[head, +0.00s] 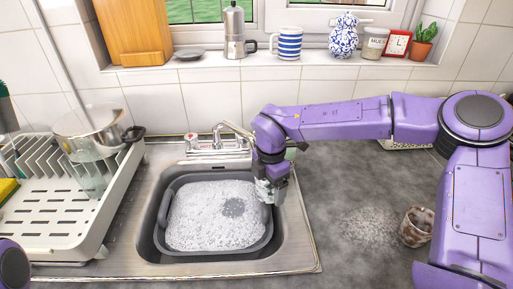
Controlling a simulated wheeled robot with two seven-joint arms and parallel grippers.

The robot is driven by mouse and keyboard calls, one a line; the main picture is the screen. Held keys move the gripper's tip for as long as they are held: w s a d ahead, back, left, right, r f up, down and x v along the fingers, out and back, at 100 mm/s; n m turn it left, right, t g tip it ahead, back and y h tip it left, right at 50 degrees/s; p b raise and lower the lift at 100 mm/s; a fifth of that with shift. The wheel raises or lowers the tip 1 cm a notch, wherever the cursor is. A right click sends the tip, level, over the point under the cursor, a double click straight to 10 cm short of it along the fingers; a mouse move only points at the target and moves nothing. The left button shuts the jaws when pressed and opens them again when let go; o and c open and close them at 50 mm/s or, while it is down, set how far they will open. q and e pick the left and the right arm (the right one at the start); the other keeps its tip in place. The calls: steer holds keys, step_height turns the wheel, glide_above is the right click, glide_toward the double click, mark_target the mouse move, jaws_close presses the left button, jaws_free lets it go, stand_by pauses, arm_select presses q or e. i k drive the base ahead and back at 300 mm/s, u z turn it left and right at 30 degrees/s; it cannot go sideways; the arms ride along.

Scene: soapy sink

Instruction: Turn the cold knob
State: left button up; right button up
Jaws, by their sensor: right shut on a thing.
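The tap (217,137) stands behind the sink, with its spout reaching over the basin side. A knob with a red mark (191,138) is at its left end. The cold knob is not visible; the right end of the tap is hidden behind my right arm. My right gripper (267,197) points down over the right side of the sink, near the right rim of the grey bowl (160,218). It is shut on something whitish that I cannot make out. My left gripper is out of view.
Foamy water (205,210) fills the bowl. A white dish rack (45,228) with a pot (85,133) stands left. A brown-stained cup (416,227) lies on the right counter (340,265). Several items, including a striped mug (288,43), line the windowsill.

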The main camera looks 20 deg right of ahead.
mark_target(242, 142)
steer(key=z, duration=0.45)
steer(key=k, duration=1)
